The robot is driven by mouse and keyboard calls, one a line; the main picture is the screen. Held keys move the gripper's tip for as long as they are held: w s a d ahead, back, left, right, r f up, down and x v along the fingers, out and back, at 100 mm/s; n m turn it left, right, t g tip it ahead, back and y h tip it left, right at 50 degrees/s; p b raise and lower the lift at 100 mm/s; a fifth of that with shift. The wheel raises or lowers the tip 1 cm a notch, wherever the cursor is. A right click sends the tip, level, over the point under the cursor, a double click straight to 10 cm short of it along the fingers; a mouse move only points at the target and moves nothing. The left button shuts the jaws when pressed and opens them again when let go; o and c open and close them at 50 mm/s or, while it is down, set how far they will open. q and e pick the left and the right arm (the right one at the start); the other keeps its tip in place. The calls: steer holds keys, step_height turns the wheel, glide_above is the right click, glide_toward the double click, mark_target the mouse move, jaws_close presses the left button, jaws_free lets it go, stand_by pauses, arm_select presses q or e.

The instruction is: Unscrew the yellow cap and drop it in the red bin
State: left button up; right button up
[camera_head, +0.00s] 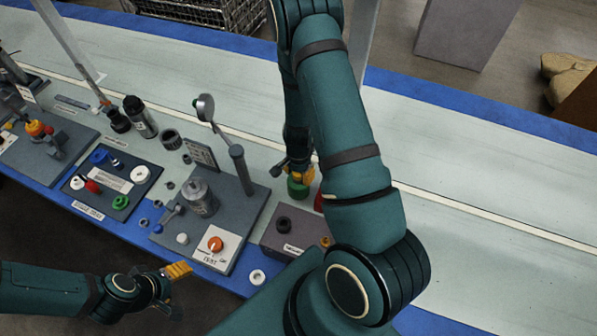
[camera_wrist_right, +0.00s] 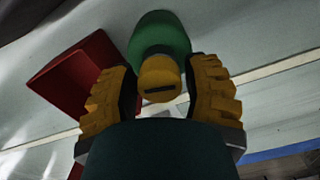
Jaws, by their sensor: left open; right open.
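In the right wrist view, the yellow cap (camera_wrist_right: 159,78), with a dark slot, sits on a green body (camera_wrist_right: 158,35). In the head view, the right gripper (camera_head: 303,174) is above the green body (camera_head: 297,188), and the cap is not clearly distinguishable. The red bin (camera_wrist_right: 75,80) is left of the cap in the wrist view; only a sliver of the bin (camera_head: 318,202) shows beside my right arm. My left gripper (camera_head: 178,272) is open and empty near the bench front.
A grey fixture plate (camera_head: 245,215) holds a metal cylinder (camera_head: 200,198) and an upright post (camera_head: 241,170). A grey box (camera_head: 283,235) stands close to the right gripper. A dark tray of coloured caps (camera_head: 110,182) lies left. The bench right of my arm is clear.

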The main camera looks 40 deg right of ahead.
steer(key=m+p, duration=0.1)
steer(key=m, duration=0.5)
steer(key=shift+m, duration=0.3)
steer(key=m+p, duration=0.1)
steer(key=m, duration=0.3)
steer(key=shift+m, duration=0.4)
jaws_close()
steer(key=shift+n, duration=0.9)
steer(key=shift+c, duration=1.5)
jaws_free()
steer(key=shift+n, duration=0.4)
jaws_close()
